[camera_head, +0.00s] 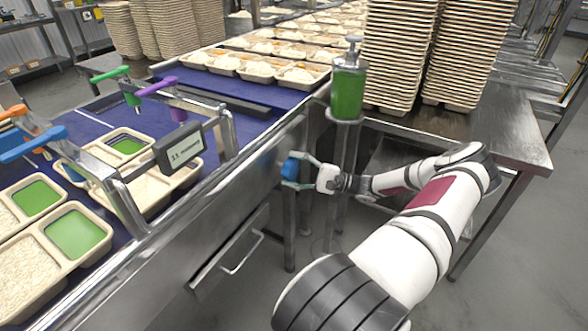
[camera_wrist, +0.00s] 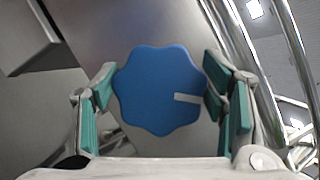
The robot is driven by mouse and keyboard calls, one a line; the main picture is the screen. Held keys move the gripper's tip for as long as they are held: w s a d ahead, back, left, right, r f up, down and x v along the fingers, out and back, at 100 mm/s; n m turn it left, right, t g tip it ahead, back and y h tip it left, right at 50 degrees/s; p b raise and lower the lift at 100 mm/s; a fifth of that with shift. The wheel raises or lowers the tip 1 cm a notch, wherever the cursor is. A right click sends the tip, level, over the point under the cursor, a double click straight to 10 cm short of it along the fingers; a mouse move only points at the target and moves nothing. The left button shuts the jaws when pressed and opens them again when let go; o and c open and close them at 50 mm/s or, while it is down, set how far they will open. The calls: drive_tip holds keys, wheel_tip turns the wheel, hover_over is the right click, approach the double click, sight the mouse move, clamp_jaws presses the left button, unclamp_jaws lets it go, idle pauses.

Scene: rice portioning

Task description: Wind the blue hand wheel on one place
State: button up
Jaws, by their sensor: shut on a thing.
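The blue hand wheel (camera_head: 291,167) is on the side wall of the steel conveyor, at the middle of the head view. In the wrist view the hand wheel (camera_wrist: 160,90) is a blue disc with a wavy rim and a pale bar mark pointing right. My gripper (camera_head: 299,175) is at the wheel and shut on it. In the wrist view its teal-padded fingers (camera_wrist: 159,95) stand at the left and right of the rim. The wheel's shaft is hidden behind it.
Trays with green and white portions (camera_head: 75,232) lie on the blue belt at the left. A green dispenser (camera_head: 348,92) stands on a post close above my gripper. Stacks of trays (camera_head: 400,50) stand on a steel table (camera_head: 500,125) at the right. A drawer handle (camera_head: 242,254) juts out below.

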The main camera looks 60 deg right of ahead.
drive_tip(key=m+t, duration=0.1)
drive_tip(key=m, duration=0.1)
drive_tip(key=m+t+h+p, duration=0.1)
drive_tip(key=m, duration=0.2)
drive_tip(key=shift+d+m+h, duration=0.15)
drive_tip(key=shift+m+h, duration=0.15)
drive_tip(key=m+h, duration=0.1)
drive_tip(key=m, duration=0.2)
drive_tip(key=m+t+h+p, duration=0.1)
drive_tip(key=m, duration=0.2)
drive_tip(key=shift+d+r+m+t+h, duration=0.1)
drive_tip(key=shift+d+m+t+h, duration=0.05)
drive_tip(key=shift+m+t+h, duration=0.2)
drive_tip(key=shift+m, duration=0.35)
drive_tip(key=o, duration=1.1)
drive_tip(key=shift+o, duration=0.2)
drive_tip(key=v, duration=1.2)
